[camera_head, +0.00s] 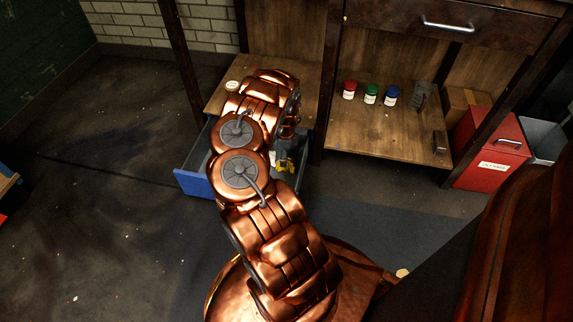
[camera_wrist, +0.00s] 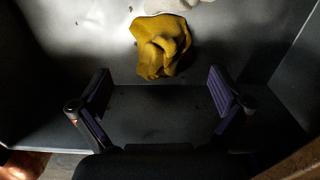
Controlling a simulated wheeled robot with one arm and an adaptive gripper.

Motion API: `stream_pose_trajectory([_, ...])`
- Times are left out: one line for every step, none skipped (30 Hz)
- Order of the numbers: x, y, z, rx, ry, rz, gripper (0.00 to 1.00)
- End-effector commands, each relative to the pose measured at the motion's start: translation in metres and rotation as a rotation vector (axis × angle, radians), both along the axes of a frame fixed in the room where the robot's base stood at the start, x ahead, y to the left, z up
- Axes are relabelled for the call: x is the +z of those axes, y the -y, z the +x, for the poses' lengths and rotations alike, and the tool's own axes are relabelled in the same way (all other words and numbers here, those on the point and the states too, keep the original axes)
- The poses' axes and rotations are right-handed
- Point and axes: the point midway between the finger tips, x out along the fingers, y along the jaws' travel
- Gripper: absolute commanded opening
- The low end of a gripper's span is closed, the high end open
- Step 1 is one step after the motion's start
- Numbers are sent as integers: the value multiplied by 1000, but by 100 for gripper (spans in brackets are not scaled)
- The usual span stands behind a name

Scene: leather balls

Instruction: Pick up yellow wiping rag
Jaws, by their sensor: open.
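The yellow wiping rag (camera_wrist: 160,48) lies crumpled on the floor of a grey drawer in the wrist view, just beyond my fingertips and between their lines. A small yellow patch, likely the rag, shows below my gripper (camera_head: 287,158) in the head view. My gripper (camera_wrist: 162,95) is open and empty in the wrist view, with its two fingers wide apart. The drawer's blue front (camera_head: 194,184) shows in the head view; my arm hides much of the drawer.
A pale cloth-like item (camera_wrist: 172,5) lies just beyond the rag. Drawer walls stand close on both sides. Red (camera_head: 349,90), green (camera_head: 371,93) and blue (camera_head: 391,96) jars stand on the wooden shelf (camera_head: 400,135). A red bin (camera_head: 490,148) stands at the right.

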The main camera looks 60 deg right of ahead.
Motion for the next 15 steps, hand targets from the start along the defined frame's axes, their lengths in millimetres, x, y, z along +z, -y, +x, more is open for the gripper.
stream_pose_trajectory([-9,1,-1,-1,0,1,100])
stream_pose_trajectory([-12,1,-1,-1,0,1,100])
stream_pose_trajectory([-17,2,-2,-1,0,1,100])
stream_pose_trajectory([-20,3,-2,-1,-1,1,100])
stream_pose_trajectory([-24,3,-2,0,-1,1,100])
stream_pose_trajectory([-28,4,-2,1,-1,1,100])
stream_pose_trajectory([-32,4,-2,1,-1,1,100])
stream_pose_trajectory([-37,4,-2,0,-3,1,100])
stream_pose_trajectory([-41,4,-3,-1,-3,1,100])
stream_pose_trajectory([-44,4,-3,-1,-2,1,100])
stream_pose_trajectory([-45,4,-2,0,-2,1,100])
stream_pose_trajectory([-47,4,-2,0,-2,1,100])
stream_pose_trajectory([-47,4,-2,1,-2,1,100])
stream_pose_trajectory([-47,4,-2,1,-2,1,100])
stream_pose_trajectory([-46,4,-1,1,-2,1,100])
